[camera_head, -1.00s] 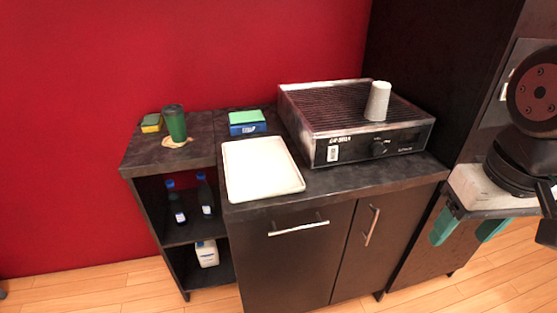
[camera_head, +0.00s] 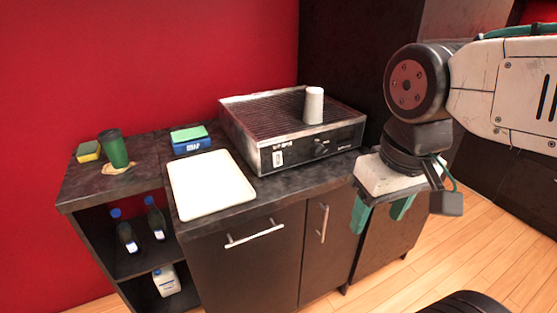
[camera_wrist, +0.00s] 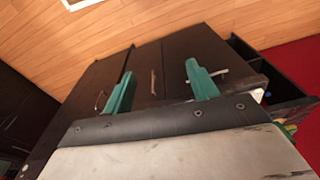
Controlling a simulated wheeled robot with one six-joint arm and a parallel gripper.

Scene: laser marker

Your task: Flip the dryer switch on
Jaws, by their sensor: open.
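The dryer (camera_head: 290,135) is a dark metal box with a ribbed top, standing on the counter in the head view. Its front face carries a small white rocker switch (camera_head: 278,158) at the left and a black knob (camera_head: 321,148) to the right. I cannot tell the switch's position. A white cup (camera_head: 314,105) stands on the ribbed top. My gripper (camera_head: 378,218) is open and empty, with green fingers pointing down, in front of the cabinet and to the right of the dryer. The wrist view shows both fingers (camera_wrist: 162,85) apart, with cabinet fronts beyond.
A white tray (camera_head: 211,184) lies on the counter (camera_head: 270,197) left of the dryer. A blue box with a green sponge (camera_head: 190,139), a green cup (camera_head: 113,149) and a yellow sponge (camera_head: 88,151) stand further left. Cabinet handles (camera_head: 255,234) stick out below.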

